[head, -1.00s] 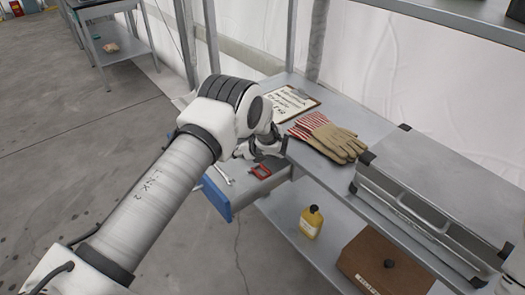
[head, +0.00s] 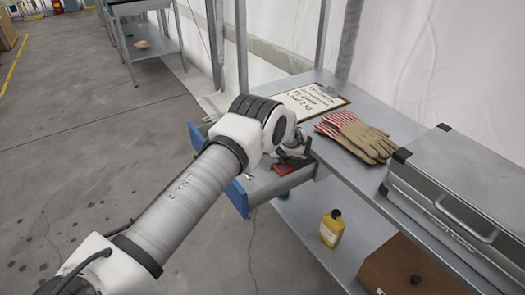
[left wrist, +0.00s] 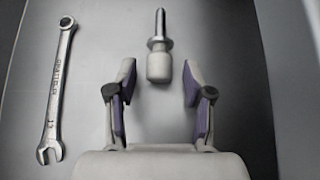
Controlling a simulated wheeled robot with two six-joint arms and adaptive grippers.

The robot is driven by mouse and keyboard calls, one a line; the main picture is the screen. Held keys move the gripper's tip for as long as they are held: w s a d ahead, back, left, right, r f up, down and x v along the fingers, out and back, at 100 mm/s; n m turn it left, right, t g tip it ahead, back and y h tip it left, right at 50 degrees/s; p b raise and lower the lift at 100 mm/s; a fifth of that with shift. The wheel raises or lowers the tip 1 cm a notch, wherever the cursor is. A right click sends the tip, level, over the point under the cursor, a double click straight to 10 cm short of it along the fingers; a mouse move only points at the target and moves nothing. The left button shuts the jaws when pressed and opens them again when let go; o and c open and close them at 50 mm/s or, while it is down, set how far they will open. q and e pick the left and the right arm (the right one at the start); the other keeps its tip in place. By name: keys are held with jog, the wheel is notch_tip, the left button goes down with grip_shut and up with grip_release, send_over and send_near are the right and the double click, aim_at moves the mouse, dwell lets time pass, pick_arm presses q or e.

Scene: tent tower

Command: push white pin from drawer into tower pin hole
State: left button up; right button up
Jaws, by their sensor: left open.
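The white pin (left wrist: 159,62) lies in the drawer in the left wrist view, with a white rounded handle and a metal shank pointing away from me. My left gripper (left wrist: 154,78) is open, and the handle is between its fingertips without touching either. In the head view my left gripper (head: 294,146) reaches down at the open drawer (head: 236,197), which has a blue front. The pin is hidden by my arm there. My right gripper and the tower are not in view.
A wrench (left wrist: 57,90) lies left of the pin. A red tool (head: 285,169) lies in the drawer. The bench holds a clipboard (head: 307,101), gloves (head: 357,137) and a metal case (head: 455,190). A yellow bottle (head: 331,228) and brown box (head: 405,270) sit on the lower shelf.

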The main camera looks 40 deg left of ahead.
pick_arm(q)
grip_shut()
jog(key=shift+r, duration=0.1)
jog(key=shift+r, duration=0.1)
jog(key=shift+r+p, duration=1.5)
jog(key=shift+r, duration=0.65)
